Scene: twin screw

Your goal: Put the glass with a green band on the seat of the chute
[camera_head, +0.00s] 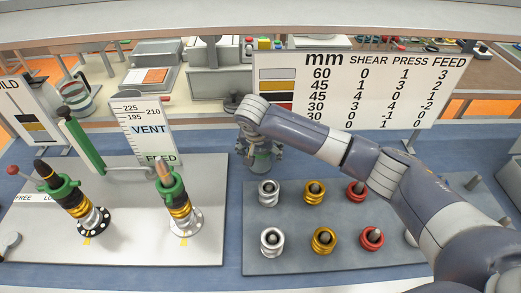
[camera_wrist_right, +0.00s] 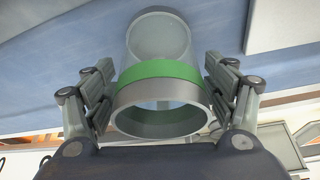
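The glass with a green band (camera_wrist_right: 160,71) is between the two fingers of my right gripper (camera_wrist_right: 160,92), one finger close against each side of it. Its open mouth faces the wrist camera. In the head view my right gripper (camera_head: 258,148) is over the blue table behind the grey tray, and the glass (camera_head: 262,161) shows below it, partly hidden. I cannot tell whether its base touches the table. A sloping green channel (camera_head: 85,146), possibly the chute, stands at the left; its seat is not clear to me. My left gripper is not in view.
A grey tray (camera_head: 285,216) holds silver, gold and red ringed parts. A pale board (camera_head: 140,240) at the left carries two upright banded posts (camera_head: 75,201) (camera_head: 178,200). A VENT/FEED sign (camera_head: 146,133) and a number chart (camera_head: 360,90) stand behind. My right arm crosses above the tray.

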